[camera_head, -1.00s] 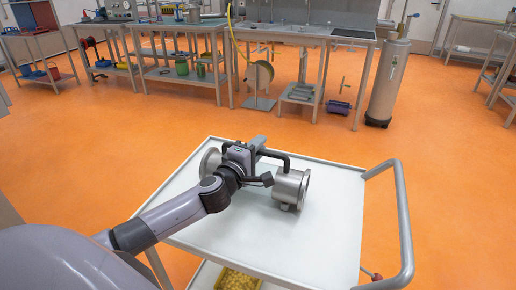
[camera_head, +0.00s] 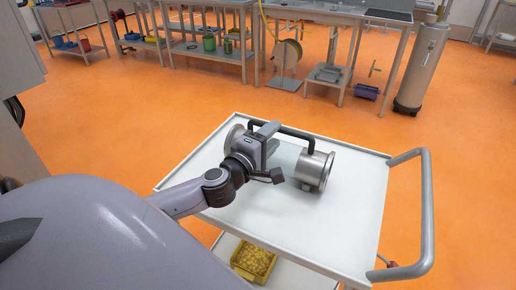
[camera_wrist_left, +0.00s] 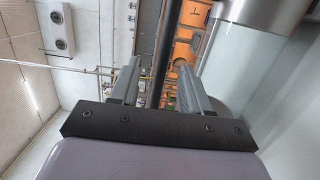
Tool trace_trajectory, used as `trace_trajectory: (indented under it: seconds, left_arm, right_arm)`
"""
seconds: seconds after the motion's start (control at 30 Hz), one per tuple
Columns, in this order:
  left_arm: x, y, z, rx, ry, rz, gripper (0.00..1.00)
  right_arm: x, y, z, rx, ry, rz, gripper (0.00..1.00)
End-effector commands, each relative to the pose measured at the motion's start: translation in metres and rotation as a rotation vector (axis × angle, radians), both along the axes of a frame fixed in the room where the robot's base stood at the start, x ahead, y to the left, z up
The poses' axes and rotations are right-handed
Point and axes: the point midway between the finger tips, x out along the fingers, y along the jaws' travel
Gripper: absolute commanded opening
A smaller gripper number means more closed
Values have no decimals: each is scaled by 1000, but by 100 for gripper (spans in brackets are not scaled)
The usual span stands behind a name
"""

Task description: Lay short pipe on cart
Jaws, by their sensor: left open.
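The short pipe (camera_head: 315,168) is silver, with a wide flange at each end and a black bar handle (camera_head: 285,131) along its top. It lies on its side on the white top of the cart (camera_head: 345,225). My right gripper is out of view.
The cart has a grey tube handle (camera_head: 427,205) on its right and a yellow bin (camera_head: 254,260) on its lower shelf. Workbenches, a hose reel (camera_head: 286,55) and a steel cylinder (camera_head: 422,65) stand behind. Orange floor lies clear between.

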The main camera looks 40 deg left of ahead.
Motion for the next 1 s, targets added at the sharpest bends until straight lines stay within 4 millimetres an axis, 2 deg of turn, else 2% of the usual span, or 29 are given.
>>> trace_trajectory:
  seconds: [0.2,0.4,0.6,1.0]
  left_arm:
    - [-33,-4,-1,0,3,-1,47]
    - [-51,-5,-1,1,2,-1,47]
    - [-58,-6,0,-1,0,0,47]
    - [-59,-6,0,0,0,0,47]
  right_arm:
    - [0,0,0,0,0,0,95]
    - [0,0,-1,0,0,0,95]
    - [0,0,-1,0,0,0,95]
    - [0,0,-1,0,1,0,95]
